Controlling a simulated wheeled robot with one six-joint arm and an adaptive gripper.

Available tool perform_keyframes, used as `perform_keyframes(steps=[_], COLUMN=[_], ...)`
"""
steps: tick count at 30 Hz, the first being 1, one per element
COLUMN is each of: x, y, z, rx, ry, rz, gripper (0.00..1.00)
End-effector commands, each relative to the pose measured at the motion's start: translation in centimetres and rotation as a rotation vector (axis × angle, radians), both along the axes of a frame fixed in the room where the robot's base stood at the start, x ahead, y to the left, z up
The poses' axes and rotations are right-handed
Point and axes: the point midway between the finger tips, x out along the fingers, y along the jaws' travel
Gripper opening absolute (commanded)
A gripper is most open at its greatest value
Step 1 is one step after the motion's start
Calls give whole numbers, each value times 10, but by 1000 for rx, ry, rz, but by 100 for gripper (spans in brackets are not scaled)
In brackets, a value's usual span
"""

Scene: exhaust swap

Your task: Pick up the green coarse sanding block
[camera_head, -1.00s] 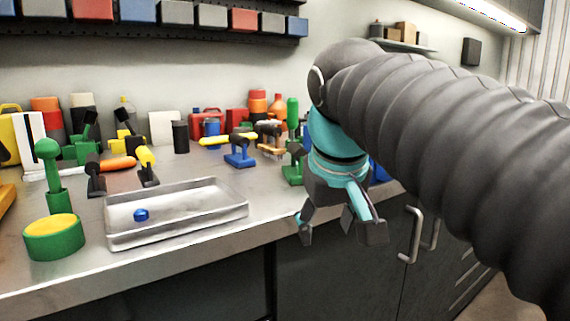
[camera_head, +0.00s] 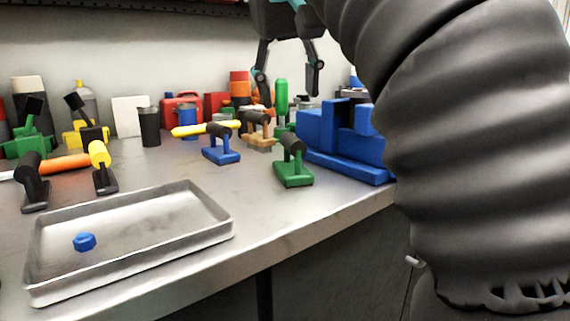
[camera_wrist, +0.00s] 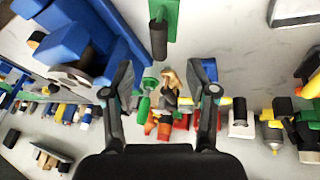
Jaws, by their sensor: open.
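My gripper (camera_head: 287,84) is open and empty. In the head view it hangs above and seemingly behind the block, fingers pointing down. In the wrist view my gripper (camera_wrist: 164,82) has its fingers wide apart, with the green block beyond them. Nothing touches the block.
The blue vise (camera_head: 345,160) stands close right of the green block. A blue block (camera_head: 221,155) and a tan block (camera_head: 258,139) stand to its left. A green bottle-like item (camera_head: 281,95) stands behind. A metal tray (camera_head: 130,280) lies front left. Bench is bare before the green block.

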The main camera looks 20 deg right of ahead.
Motion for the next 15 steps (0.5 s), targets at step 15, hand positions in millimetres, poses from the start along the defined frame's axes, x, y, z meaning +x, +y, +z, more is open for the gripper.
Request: perform_keyframes(steps=[15], x=[23], y=[-12], z=[-57], rx=[0], ry=[-1], rz=[-3], gripper=[58])
